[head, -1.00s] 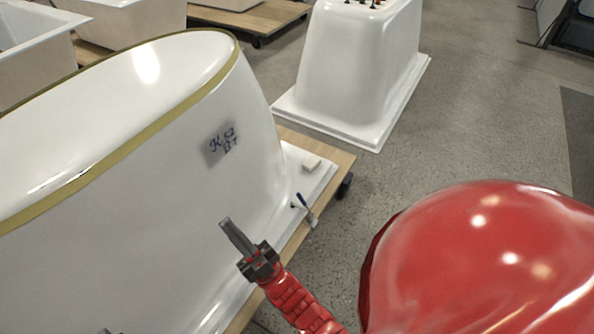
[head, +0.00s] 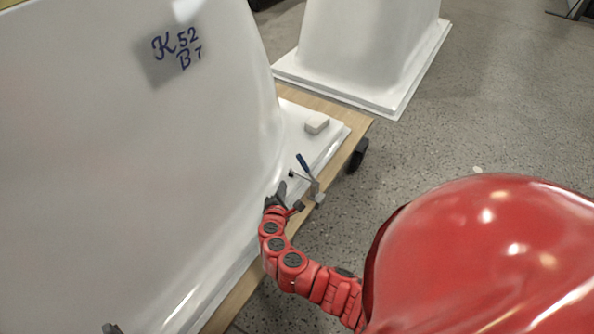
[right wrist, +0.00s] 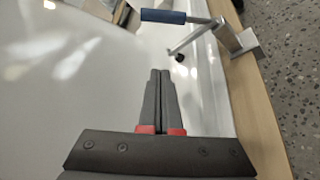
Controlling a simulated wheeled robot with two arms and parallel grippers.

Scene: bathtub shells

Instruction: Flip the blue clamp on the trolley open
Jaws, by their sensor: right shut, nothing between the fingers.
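The blue clamp (head: 303,163) sits at the edge of the wooden trolley (head: 357,130), with a blue handle and a metal body. In the right wrist view the blue handle (right wrist: 163,16) lies crosswise near the top. The clamp's metal arm with a black tip reaches over the white rim of the tub shell. My right gripper (head: 281,190) is shut and empty, just short of the clamp and beside the tub wall. Its closed fingers (right wrist: 160,74) point toward the handle with a gap between. Only a dark tip of my left gripper (head: 112,328) shows at the bottom edge.
The large white tub shell (head: 120,160), marked in blue writing, fills the left. A small white block (head: 317,123) lies on its base flange. Another white shell (head: 365,50) stands behind. Grey floor (head: 470,110) is free to the right of the trolley.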

